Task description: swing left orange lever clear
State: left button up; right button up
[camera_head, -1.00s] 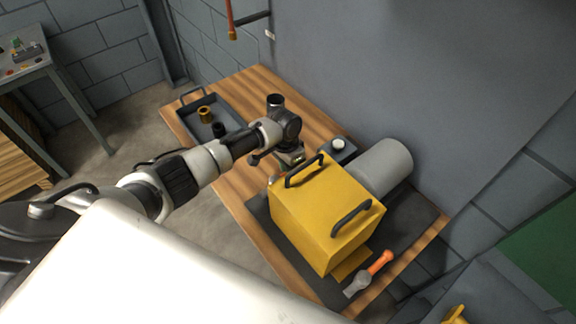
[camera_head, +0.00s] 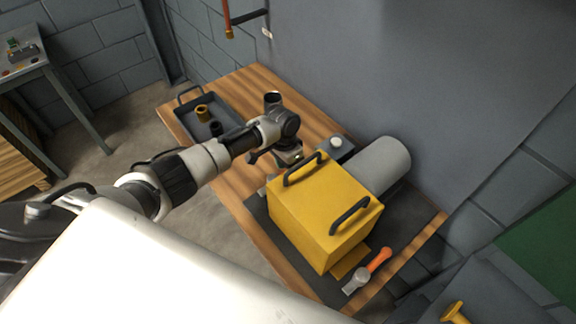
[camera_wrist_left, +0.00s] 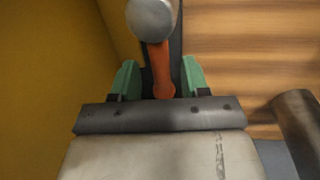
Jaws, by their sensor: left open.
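The yellow casing (camera_head: 322,213) sits on a dark mat on the wooden bench, with two black handles on top. My left gripper (camera_wrist_left: 160,77) is at the casing's left end, pointing down. In the left wrist view its green fingers are apart, with the left orange lever (camera_wrist_left: 160,68) between them; I cannot tell whether they touch it. The lever has a grey round knob (camera_wrist_left: 152,16) at its far end. In the head view this lever is hidden by the arm and casing. A similar orange lever (camera_head: 379,259) with a grey knob shows at the casing's right end.
A grey cylinder (camera_head: 380,165) adjoins the casing's back, beside a dark box with a white knob (camera_head: 336,142). A dark tray (camera_head: 184,110) with a brass ring (camera_head: 202,113) stands at the bench's left end. The wall rises close behind.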

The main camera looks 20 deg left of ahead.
pick_arm(q)
notch_tip(320, 180, up, 11)
jog(key=a+b, duration=0.1)
jog(key=shift+w+a+f, duration=0.2)
jog(key=shift+w+a, duration=0.05)
jog(key=shift+w, duration=0.1)
dwell(0.4)
